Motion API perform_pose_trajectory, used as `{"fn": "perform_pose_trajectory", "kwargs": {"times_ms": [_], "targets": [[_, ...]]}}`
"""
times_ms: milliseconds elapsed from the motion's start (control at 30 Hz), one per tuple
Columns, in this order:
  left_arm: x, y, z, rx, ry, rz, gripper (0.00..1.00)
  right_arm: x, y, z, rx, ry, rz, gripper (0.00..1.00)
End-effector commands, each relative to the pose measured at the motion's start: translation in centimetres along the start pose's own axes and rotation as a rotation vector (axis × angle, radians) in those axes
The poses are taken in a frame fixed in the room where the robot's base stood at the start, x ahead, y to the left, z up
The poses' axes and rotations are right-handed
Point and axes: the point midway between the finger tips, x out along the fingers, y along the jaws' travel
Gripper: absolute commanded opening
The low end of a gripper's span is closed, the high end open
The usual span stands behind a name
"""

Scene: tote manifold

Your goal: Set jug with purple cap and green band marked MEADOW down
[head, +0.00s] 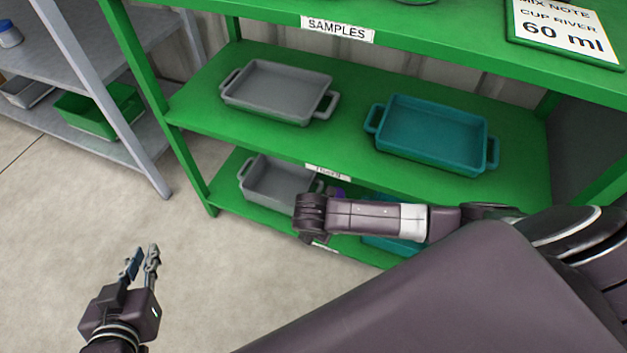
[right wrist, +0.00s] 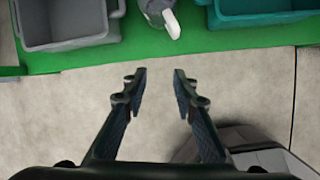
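A pale jug (right wrist: 157,8) stands on the green lower shelf in the right wrist view, cut off by the top edge. Its band and marking cannot be read. In the head view a small purple patch (head: 339,192), perhaps its cap, shows behind my right arm. My right gripper (right wrist: 160,72) is open and empty, its fingertips apart from the jug and in front of the shelf edge. In the head view the right gripper is hidden behind my arm. My left gripper (head: 143,258) is open and empty over the floor at lower left.
On the lower shelf, a grey tote (head: 270,187) and a teal tote (right wrist: 254,18) flank the jug, with bare green shelf between. The middle shelf, labelled SAMPLES above, holds a grey tray (head: 277,92) and a teal tray (head: 432,133). A grey rack (head: 140,165) stands at left.

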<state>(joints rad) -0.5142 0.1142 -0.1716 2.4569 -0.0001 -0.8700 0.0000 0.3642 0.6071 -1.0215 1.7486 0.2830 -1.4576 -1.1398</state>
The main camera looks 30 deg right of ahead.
Motion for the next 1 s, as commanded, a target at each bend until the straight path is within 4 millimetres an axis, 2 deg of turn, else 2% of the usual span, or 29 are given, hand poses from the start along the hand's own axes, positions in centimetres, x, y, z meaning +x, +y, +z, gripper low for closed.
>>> {"fn": "perform_pose_trajectory", "kwargs": {"times_ms": [33,133,200,267,333,400,500,600,700,767,1000], "targets": [[0.0,0.0,0.0,0.0,0.0,0.0,0.13,-1.0,1.1,-3.0,0.068,0.065,0.052,0.26],[0.0,0.0,0.0,0.0,0.001,0.0,0.13,-4.8,4.3,-8.3,0.313,0.228,0.188,0.26],[0.0,0.0,0.0,0.0,0.001,0.0,0.13,-8.1,6.5,-10.7,0.53,0.351,0.276,0.26],[0.0,0.0,0.0,0.0,0.001,0.0,0.13,-11.0,8.0,-11.3,0.725,0.449,0.34,0.26],[0.0,0.0,0.0,0.0,0.001,0.0,0.13,-14.1,9.2,-10.8,0.96,0.552,0.404,0.26],[0.0,0.0,0.0,0.0,0.001,0.0,0.13,-16.8,9.7,-8.9,1.191,0.637,0.46,0.26],[0.0,0.0,0.0,0.0,0.002,0.001,0.13,-19.6,9.0,-5.3,1.481,0.719,0.531,0.26],[0.0,0.0,0.0,0.0,0.002,0.001,0.13,-21.4,7.6,-1.9,1.695,0.763,0.591,0.26],[0.0,0.0,0.0,0.0,0.002,0.001,0.13,-22.3,6.3,0.4,1.825,0.784,0.632,0.26],[0.0,0.1,0.0,0.0,0.002,0.001,0.13,-22.7,5.9,1.3,1.866,0.789,0.648,0.26],[0.0,0.0,0.0,0.0,0.002,0.001,0.13,-22.9,5.6,1.8,1.891,0.793,0.658,0.26]]}}
